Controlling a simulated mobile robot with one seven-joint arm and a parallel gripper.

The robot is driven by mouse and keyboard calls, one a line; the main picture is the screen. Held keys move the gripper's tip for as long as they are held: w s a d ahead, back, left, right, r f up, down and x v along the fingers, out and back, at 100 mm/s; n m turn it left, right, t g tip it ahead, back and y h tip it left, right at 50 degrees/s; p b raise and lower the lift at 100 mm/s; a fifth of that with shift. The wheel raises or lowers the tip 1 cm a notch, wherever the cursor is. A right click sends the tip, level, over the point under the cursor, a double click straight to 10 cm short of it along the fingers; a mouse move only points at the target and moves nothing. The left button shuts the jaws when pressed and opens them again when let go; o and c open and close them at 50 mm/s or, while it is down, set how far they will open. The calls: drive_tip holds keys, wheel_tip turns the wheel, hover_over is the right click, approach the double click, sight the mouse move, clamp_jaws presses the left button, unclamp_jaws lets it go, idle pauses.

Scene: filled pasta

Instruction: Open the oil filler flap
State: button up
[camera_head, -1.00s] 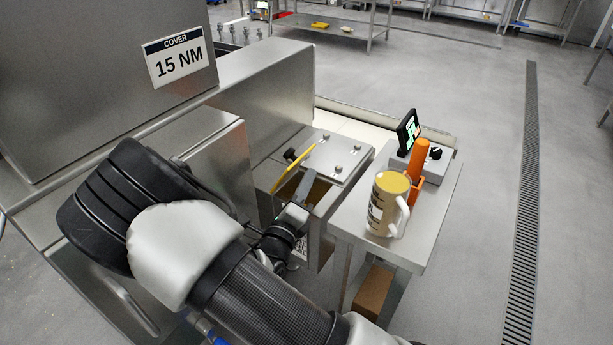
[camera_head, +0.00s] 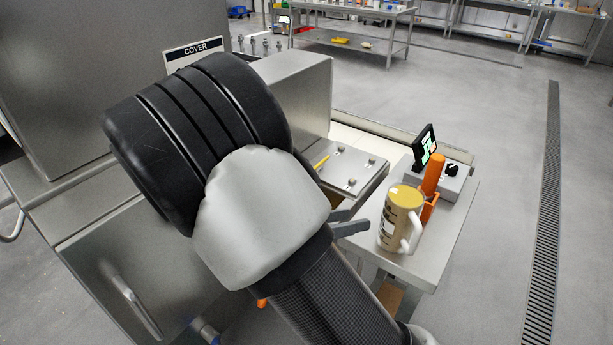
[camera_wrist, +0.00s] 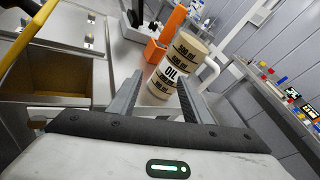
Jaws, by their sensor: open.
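A steel housing with a bolted top plate (camera_head: 352,170) stands left of the side table. A yellow-edged part, perhaps the flap's edge or handle (camera_head: 322,162), shows beside the plate, mostly hidden by my arm. In the wrist view a yellow bar (camera_wrist: 27,44) slants at the upper left, beside an open brown-lined cavity (camera_wrist: 62,74). I cannot tell the flap's full shape. My gripper (camera_head: 361,219) is open and empty, its fingers pointing right towards the oil mug (camera_head: 402,218). In the wrist view the mug, marked OIL (camera_wrist: 172,78), appears beyond and between the fingertips (camera_wrist: 161,82).
The mug stands on a steel side table (camera_head: 445,235) with its handle at the right. Behind it are an orange holder (camera_head: 433,175) and a small black screen (camera_head: 425,146). A large steel machine (camera_head: 110,75) fills the left. Open floor lies to the right.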

drive_tip(key=m+g+y, duration=0.3)
drive_tip(key=m+g, duration=0.1)
drive_tip(key=m, duration=0.2)
drive_tip(key=m+t+y+b, duration=0.2)
drive_tip(key=m+y+b, duration=0.1)
drive_tip(key=m+y, duration=0.9)
approach(305, 162)
drive_tip(key=b+x, duration=0.3)
drive_tip(key=x, duration=0.6)
drive_tip(key=shift+w+f, duration=0.1)
drive_tip(key=shift+f, duration=0.05)
clamp_jaws()
